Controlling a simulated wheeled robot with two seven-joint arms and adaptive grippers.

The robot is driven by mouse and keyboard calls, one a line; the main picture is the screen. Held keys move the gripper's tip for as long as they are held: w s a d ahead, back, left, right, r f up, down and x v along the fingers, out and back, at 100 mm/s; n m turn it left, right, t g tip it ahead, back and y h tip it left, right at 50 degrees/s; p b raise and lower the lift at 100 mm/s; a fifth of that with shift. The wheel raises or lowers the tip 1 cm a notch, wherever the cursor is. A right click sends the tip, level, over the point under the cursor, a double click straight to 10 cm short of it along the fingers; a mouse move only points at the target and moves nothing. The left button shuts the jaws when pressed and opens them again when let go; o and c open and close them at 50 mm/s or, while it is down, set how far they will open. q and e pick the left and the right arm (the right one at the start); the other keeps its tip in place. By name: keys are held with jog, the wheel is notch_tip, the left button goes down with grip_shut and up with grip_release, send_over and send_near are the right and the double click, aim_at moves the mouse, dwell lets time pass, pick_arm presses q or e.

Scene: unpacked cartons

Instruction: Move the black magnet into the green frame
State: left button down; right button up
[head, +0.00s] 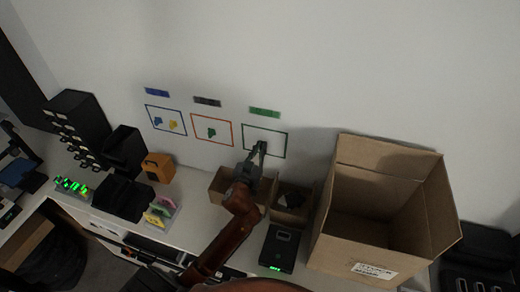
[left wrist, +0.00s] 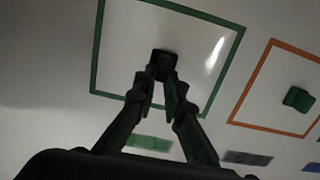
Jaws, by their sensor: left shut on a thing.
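The black magnet (left wrist: 163,62) is between the tips of my left gripper (left wrist: 160,78) in the left wrist view. It is inside the outline of the green frame (left wrist: 97,45), against or very close to the wall. Contact with the wall is hard to tell. In the head view my left gripper (head: 257,151) reaches up to the lower middle of the green frame (head: 265,128), shut on the magnet (head: 263,145), which is partly hidden by the fingers. My right gripper is not in view.
An orange frame (head: 192,128) with a green magnet (head: 211,133) and a blue frame (head: 146,113) with blue and yellow magnets are to the left. Small open boxes sit under the gripper. A large open carton (head: 357,239) stands close on the right.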

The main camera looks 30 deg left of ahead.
pick_arm(q)
jog(key=shift+w+a, duration=0.1)
jog(key=shift+w, duration=0.3)
jog(key=c, duration=1.9)
grip_release()
jog(key=shift+c, duration=0.2)
jog(key=shift+o, duration=0.3)
jog(key=o, duration=0.5)
jog(key=shift+s, duration=0.1)
jog(key=p+v, duration=0.1)
jog(key=v, duration=0.6)
jog(key=shift+s+f, duration=0.2)
jog(key=shift+s, duration=0.2)
